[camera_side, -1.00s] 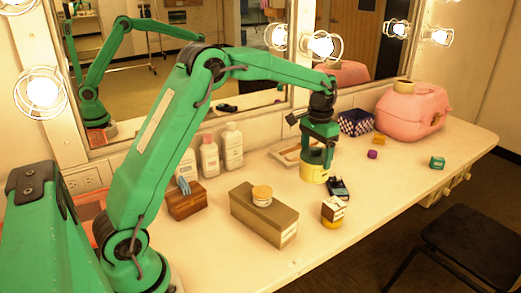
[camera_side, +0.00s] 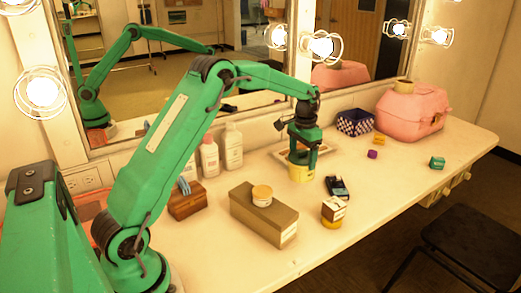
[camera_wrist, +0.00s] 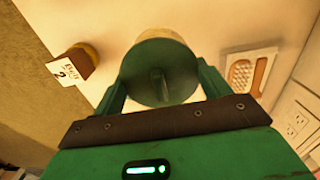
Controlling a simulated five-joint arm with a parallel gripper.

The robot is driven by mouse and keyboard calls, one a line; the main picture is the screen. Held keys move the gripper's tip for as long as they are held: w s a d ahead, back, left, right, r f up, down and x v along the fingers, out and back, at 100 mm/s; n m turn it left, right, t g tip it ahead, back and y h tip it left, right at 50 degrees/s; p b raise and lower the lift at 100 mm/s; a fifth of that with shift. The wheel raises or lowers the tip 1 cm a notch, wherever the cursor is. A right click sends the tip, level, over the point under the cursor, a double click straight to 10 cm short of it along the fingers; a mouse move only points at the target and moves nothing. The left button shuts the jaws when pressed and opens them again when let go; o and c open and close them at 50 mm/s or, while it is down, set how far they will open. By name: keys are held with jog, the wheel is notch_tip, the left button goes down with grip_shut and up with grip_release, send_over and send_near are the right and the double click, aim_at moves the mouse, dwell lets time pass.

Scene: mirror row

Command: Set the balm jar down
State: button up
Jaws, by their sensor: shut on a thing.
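The balm jar (camera_side: 301,173) is a round tub with a yellow side, in my gripper (camera_side: 303,160). In the wrist view the jar (camera_wrist: 158,72) shows a dark green round top with a raised ridge, between the two fingers of my gripper (camera_wrist: 160,88). The fingers are shut on it from either side. In the side view it is upright, low over the white counter (camera_side: 375,170) in front of a shallow tray (camera_side: 326,153). I cannot tell whether its base touches the counter.
A yellow jar (camera_side: 331,221) with a labelled block on top and a dark small item (camera_side: 338,187) are nearby. White bottles (camera_side: 232,146) stand left; a checked basket (camera_side: 355,123) and pink case (camera_side: 412,113) stand right.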

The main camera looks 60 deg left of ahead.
jog(key=shift+w+a+f, duration=0.2)
jog(key=shift+a+f, duration=0.3)
jog(key=shift+a, duration=0.35)
jog(key=shift+w+a+f, duration=0.2)
jog(key=shift+a+f, duration=0.25)
jog(key=shift+a, duration=0.35)
jog(key=shift+f, duration=2)
jog(key=shift+f, duration=0.1)
jog(key=o, duration=2)
jog(key=shift+o, duration=0.2)
notch_tip(320, 180, up, 12)
jog(key=shift+f, duration=0.15)
jog(key=shift+r, duration=0.25)
jog(key=shift+d, duration=0.1)
